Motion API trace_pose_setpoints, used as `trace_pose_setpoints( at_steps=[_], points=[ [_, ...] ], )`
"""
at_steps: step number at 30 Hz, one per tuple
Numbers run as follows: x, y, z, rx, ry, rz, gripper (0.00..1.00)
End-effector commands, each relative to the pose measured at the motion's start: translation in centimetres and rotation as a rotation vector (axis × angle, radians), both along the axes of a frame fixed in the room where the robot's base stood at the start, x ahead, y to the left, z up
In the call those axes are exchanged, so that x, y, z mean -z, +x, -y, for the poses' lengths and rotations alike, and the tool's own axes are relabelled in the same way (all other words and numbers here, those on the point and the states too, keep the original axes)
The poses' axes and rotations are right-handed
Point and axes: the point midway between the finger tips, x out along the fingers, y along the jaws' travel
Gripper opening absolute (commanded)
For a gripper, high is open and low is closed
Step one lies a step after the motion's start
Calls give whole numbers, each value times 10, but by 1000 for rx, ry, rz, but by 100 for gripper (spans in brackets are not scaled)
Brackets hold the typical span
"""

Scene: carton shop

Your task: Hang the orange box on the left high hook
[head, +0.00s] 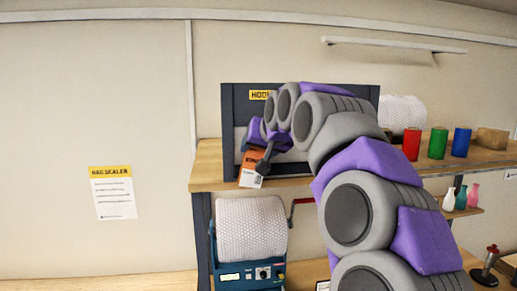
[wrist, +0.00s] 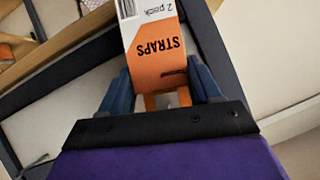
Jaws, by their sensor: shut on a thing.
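My gripper (wrist: 158,97) is shut on an orange and white box (wrist: 155,48) marked "STRAPS", with blue fingers on both sides of it. In the head view the box (head: 253,162) hangs from my gripper (head: 262,150) in front of the shelf's left part. A dark-framed hook board (head: 233,102) with a yellow "HOOKS"-like label stands behind my arm. My arm covers most of the board, and I cannot make out its hooks. The box is apart from the board's left post, as far as I can tell.
A wooden shelf (head: 208,165) runs below the board. Red (head: 411,144), green (head: 438,143) and blue (head: 461,141) cylinders stand on its right part. A bubble-wrap roll machine (head: 250,230) with a red crank sits below. The wall at left is clear apart from a "BAG SEALER" notice (head: 113,192).

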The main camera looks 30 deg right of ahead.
Motion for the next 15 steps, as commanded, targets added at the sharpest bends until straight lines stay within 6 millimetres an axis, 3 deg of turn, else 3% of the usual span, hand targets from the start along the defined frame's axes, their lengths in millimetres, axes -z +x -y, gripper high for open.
trace_pose_setpoints(
  at_steps=[2,3,11,15],
  points=[
    [0,0,0,0,0,1,0],
    [0,0,0,0,0,1,67],
    [0,0,0,0,0,0,92],
    [0,0,0,0,0,0,93]
  ],
)
